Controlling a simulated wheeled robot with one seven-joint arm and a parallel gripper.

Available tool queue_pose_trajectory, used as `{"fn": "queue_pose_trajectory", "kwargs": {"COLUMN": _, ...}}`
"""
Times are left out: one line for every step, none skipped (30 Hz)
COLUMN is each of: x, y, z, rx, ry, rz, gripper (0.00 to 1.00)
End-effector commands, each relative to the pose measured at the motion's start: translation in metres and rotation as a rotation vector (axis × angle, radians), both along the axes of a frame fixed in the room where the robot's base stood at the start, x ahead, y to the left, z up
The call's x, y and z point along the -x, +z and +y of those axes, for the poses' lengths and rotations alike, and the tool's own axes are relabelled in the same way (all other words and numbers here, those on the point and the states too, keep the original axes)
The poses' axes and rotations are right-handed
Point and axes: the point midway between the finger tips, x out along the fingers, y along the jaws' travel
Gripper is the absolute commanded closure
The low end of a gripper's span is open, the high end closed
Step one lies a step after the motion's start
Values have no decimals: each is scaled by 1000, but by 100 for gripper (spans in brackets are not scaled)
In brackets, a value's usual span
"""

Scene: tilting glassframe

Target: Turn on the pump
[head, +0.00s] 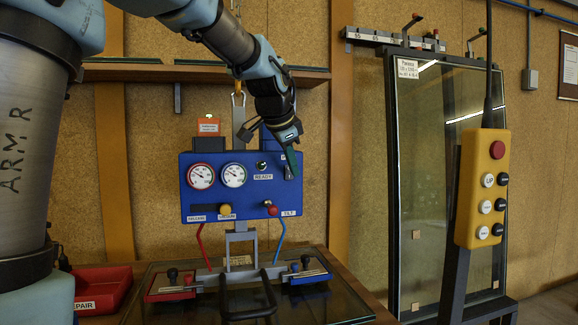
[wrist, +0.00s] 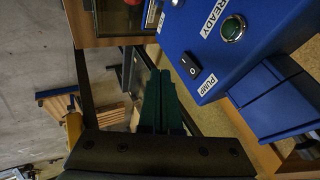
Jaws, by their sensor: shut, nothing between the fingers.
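The blue control panel (head: 237,188) stands upright with two gauges and several labelled controls. In the wrist view, a black rocker switch (wrist: 189,65) sits on the panel face (wrist: 176,35) beside the white PUMP label (wrist: 207,84). Whether the rocker is on or off I cannot tell. My gripper (head: 293,170) is at the panel's upper right corner, and its dark green fingers also show in the wrist view (wrist: 160,75). The fingers are together and empty. In the wrist view their tips are beside the switch, apart from it in the picture. In the head view the gripper partly hides that corner.
A round green READY button (wrist: 233,28) is near the switch. A yellow pendant (head: 482,188) hangs at right before a glass frame (head: 425,150). A red bin (head: 100,288) is at lower left.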

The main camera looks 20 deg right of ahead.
Motion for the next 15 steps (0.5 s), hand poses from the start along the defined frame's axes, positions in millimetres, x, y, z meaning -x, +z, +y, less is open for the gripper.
{"fn": "queue_pose_trajectory", "kwargs": {"x": 2, "y": 5, "z": 3, "rx": 1, "ry": 1, "rz": -3, "gripper": 100}}
{"fn": "queue_pose_trajectory", "kwargs": {"x": 3, "y": 9, "z": 4, "rx": 2, "ry": 1, "rz": -5, "gripper": 100}}
{"fn": "queue_pose_trajectory", "kwargs": {"x": 6, "y": 12, "z": 6, "rx": 2, "ry": 1, "rz": -4, "gripper": 100}}
{"fn": "queue_pose_trajectory", "kwargs": {"x": 7, "y": 15, "z": 8, "rx": 1, "ry": 1, "rz": -3, "gripper": 100}}
{"fn": "queue_pose_trajectory", "kwargs": {"x": 9, "y": 18, "z": 9, "rx": 2, "ry": 2, "rz": -3, "gripper": 100}}
{"fn": "queue_pose_trajectory", "kwargs": {"x": 11, "y": 22, "z": 12, "rx": 2, "ry": 2, "rz": -2, "gripper": 100}}
{"fn": "queue_pose_trajectory", "kwargs": {"x": 13, "y": 26, "z": 13, "rx": 2, "ry": 2, "rz": -3, "gripper": 100}}
{"fn": "queue_pose_trajectory", "kwargs": {"x": 14, "y": 30, "z": 15, "rx": 3, "ry": 2, "rz": -4, "gripper": 100}}
{"fn": "queue_pose_trajectory", "kwargs": {"x": 17, "y": 35, "z": 18, "rx": 3, "ry": 2, "rz": -3, "gripper": 100}}
{"fn": "queue_pose_trajectory", "kwargs": {"x": 19, "y": 39, "z": 20, "rx": 2, "ry": 1, "rz": -5, "gripper": 100}}
{"fn": "queue_pose_trajectory", "kwargs": {"x": 21, "y": 42, "z": 22, "rx": 1, "ry": 1, "rz": -4, "gripper": 100}}
{"fn": "queue_pose_trajectory", "kwargs": {"x": 24, "y": 48, "z": 24, "rx": 2, "ry": 1, "rz": -4, "gripper": 100}}
{"fn": "queue_pose_trajectory", "kwargs": {"x": 26, "y": 52, "z": 26, "rx": 1, "ry": 1, "rz": -4, "gripper": 100}}
{"fn": "queue_pose_trajectory", "kwargs": {"x": 28, "y": 57, "z": 28, "rx": 2, "ry": 1, "rz": -4, "gripper": 100}}
{"fn": "queue_pose_trajectory", "kwargs": {"x": 31, "y": 62, "z": 31, "rx": 3, "ry": 1, "rz": -2, "gripper": 100}}
